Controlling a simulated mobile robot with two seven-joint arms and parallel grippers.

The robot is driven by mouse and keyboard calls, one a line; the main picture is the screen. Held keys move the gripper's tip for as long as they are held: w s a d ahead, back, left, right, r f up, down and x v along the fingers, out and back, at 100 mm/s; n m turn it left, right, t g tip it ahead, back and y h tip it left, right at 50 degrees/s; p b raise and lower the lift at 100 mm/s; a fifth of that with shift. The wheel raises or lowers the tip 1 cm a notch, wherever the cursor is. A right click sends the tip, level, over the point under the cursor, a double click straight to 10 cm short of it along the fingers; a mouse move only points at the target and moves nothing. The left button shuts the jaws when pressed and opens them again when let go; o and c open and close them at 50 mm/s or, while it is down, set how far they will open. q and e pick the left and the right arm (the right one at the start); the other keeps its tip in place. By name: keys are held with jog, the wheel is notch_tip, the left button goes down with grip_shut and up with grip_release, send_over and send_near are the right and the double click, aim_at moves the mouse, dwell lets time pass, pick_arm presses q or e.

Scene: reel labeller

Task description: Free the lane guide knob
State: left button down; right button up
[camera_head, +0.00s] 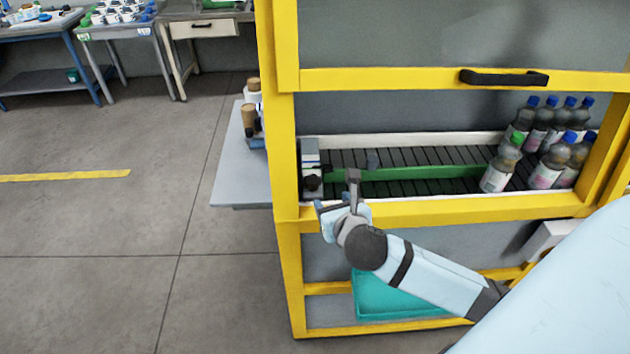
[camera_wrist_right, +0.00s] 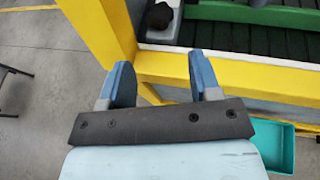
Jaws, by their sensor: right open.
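The black lane guide knob (camera_head: 312,182) sits on a grey bracket (camera_head: 310,155) at the left end of the conveyor (camera_head: 400,158). A green lane guide (camera_head: 425,173) runs along the belt from the bracket toward the bottles. In the right wrist view the knob (camera_wrist_right: 160,16) shows at the top, beyond the fingertips. My right gripper (camera_head: 333,203) is open and empty, in front of the yellow frame's lower bar and apart from the knob. Its two blue fingers (camera_wrist_right: 160,62) are spread in the wrist view. My left gripper is not in view.
A yellow frame (camera_head: 283,150) surrounds the conveyor opening, with a raised panel and black handle (camera_head: 503,77) above. Several capped bottles (camera_head: 499,168) stand at the belt's right end. A teal tray (camera_head: 385,297) lies below. The floor at left is clear.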

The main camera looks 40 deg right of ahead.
aim_at(314, 182)
jog(key=p+x, duration=0.2)
jog(key=x, duration=1)
jog(key=shift+w+f, duration=0.2)
jog(key=shift+f, duration=0.05)
jog(key=shift+w+d+f, duration=0.15)
jog(key=shift+w+f, duration=0.15)
jog(key=shift+w, duration=0.35)
jog(key=shift+c, duration=0.4)
jog(key=c, duration=0.6)
jog(key=shift+o, duration=0.2)
